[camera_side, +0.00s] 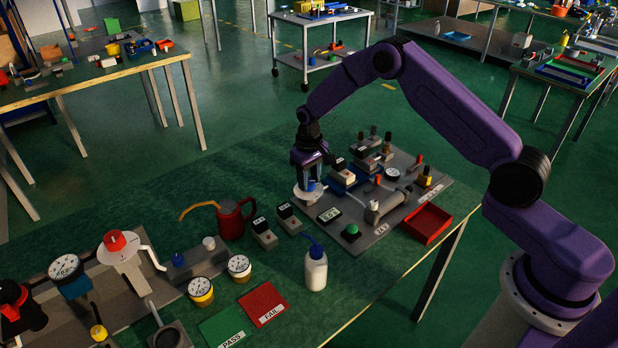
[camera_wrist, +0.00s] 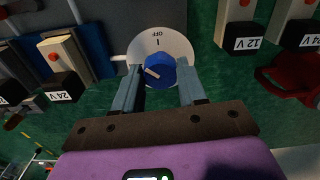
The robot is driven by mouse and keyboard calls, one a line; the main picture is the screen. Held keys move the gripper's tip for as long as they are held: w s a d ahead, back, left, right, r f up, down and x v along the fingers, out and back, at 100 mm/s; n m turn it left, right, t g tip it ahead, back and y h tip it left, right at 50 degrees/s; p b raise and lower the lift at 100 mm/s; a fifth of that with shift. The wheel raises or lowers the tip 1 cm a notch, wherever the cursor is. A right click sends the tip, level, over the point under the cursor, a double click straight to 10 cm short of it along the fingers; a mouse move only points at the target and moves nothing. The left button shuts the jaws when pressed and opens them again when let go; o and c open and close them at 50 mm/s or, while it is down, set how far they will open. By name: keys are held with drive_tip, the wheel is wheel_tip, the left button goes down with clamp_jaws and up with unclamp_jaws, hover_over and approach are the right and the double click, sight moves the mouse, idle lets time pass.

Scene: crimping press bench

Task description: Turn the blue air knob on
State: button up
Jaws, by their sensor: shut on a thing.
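The blue air knob (camera_wrist: 160,68) sits on a round white dial plate (camera_wrist: 181,48), and both also show in the side view. In the wrist view the plate carries the marks "OFF" and "I" on its upper part, with OFF upside down. A short white pointer line on the knob points toward the left and slightly up in that view, not straight at either mark. My gripper (camera_wrist: 161,88) is shut on the knob, one finger on each side. In the side view my gripper (camera_side: 309,180) reaches down onto the dial, hiding part of the knob.
Boxes marked 24 V (camera_wrist: 61,70) and 12 V (camera_wrist: 237,20) flank the dial. In the side view, the panel with a green button (camera_side: 352,230) and a gauge lies right of it. A red can (camera_side: 231,218) and a white bottle (camera_side: 316,268) stand nearby.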

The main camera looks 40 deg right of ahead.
sight(309, 181)
drive_tip(key=n, duration=0.4)
drive_tip(key=shift+n, duration=1.9)
drive_tip(key=o, duration=1.1)
drive_tip(key=shift+c, duration=0.2)
wheel_tip(309, 181, up, 18)
drive_tip(key=shift+f, duration=0.25)
